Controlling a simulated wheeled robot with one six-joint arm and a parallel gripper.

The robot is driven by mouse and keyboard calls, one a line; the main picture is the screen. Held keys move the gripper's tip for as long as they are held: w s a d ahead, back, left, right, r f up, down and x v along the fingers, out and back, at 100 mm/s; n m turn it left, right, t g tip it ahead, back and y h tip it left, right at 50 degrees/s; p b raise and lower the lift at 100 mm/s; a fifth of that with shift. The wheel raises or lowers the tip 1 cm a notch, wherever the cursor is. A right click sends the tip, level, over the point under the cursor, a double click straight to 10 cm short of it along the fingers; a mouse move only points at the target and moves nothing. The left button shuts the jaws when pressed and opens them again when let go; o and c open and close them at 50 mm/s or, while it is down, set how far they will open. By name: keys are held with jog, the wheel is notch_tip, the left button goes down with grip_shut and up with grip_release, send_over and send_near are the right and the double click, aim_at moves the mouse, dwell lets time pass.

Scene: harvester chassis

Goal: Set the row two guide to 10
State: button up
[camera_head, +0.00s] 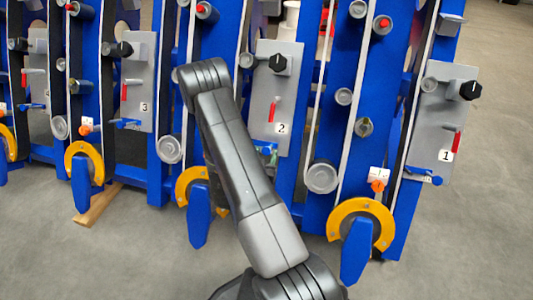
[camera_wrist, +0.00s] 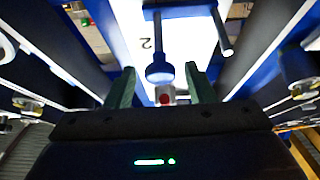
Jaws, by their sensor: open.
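The row two panel (camera_head: 264,86) is a grey plate with a "2" label, a black knob (camera_head: 278,63) and a red-handled lever (camera_head: 273,109). In the wrist view, the "2" (camera_wrist: 145,43) shows upside down on the bright panel. A blue lever with a rounded end (camera_wrist: 159,72) projects between the two green fingers of my gripper (camera_wrist: 160,69). The fingers are apart, one on each side of it, with gaps visible. A small red part (camera_wrist: 166,97) shows below the blue end. In the head view my arm hides most of row two's lower fittings; no scale reading is legible there.
The row one panel (camera_head: 440,110) stands at the right and the row three panel (camera_head: 137,80) at the left. Blue uprights, belts and rollers flank row two closely. A yellow half-ring (camera_head: 190,178) sits below it. Grey floor (camera_head: 130,260) is open in front.

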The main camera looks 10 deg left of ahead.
jog(key=shift+w, duration=1.15)
grip_shut()
jog(key=shift+a+b, duration=0.5)
jog(key=shift+b, duration=0.2)
grip_release()
